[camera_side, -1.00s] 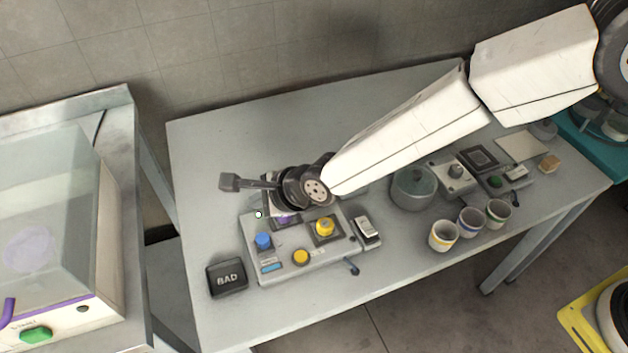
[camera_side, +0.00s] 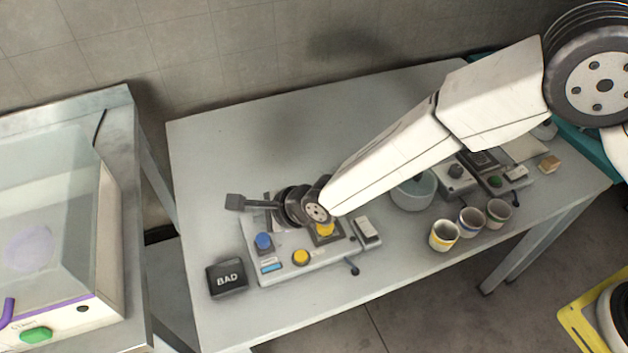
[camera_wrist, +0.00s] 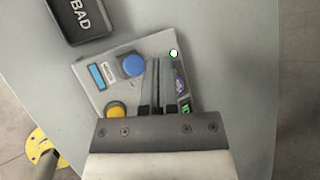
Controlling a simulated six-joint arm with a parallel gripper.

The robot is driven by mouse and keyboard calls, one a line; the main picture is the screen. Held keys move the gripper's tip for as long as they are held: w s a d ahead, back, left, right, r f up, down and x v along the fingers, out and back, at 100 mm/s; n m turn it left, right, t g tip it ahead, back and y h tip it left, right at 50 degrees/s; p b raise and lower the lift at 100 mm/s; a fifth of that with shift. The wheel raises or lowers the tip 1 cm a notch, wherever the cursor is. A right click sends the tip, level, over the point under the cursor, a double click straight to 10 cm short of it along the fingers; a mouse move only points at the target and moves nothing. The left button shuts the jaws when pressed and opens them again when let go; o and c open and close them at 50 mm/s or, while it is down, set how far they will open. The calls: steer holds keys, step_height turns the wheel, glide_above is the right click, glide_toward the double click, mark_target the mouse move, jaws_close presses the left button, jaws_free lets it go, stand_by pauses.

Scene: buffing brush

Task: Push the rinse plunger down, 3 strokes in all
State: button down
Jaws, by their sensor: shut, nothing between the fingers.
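A light grey panel (camera_side: 290,271) lies on the table. It carries a blue round button (camera_side: 263,241), a yellow round button (camera_side: 301,257) at the front and a yellow knob (camera_side: 325,229) on a dark square, partly covered by my wrist. I cannot tell from any marking which one is the rinse plunger. My gripper (camera_wrist: 159,62) is shut and empty in the wrist view. Its tips appear over the panel, between the blue button (camera_wrist: 133,66) and a purple part (camera_wrist: 179,84). Contact cannot be judged. In the side view my wrist hides the fingers and the purple part.
A black BAD box (camera_side: 228,279) stands left of the panel. A white rocker switch (camera_side: 367,230) sits at its right. A grey pot (camera_side: 412,193), several cups (camera_side: 443,236) and another device (camera_side: 456,178) stand further right. The table behind is clear.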

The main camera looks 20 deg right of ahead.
mark_target(260, 236)
steer(key=shift+f, duration=2.1)
steer(key=shift+f, duration=1.3)
stand_by(1.9)
steer(key=shift+r, duration=1.25)
steer(key=shift+r, duration=0.15)
steer(key=shift+r, duration=2.4)
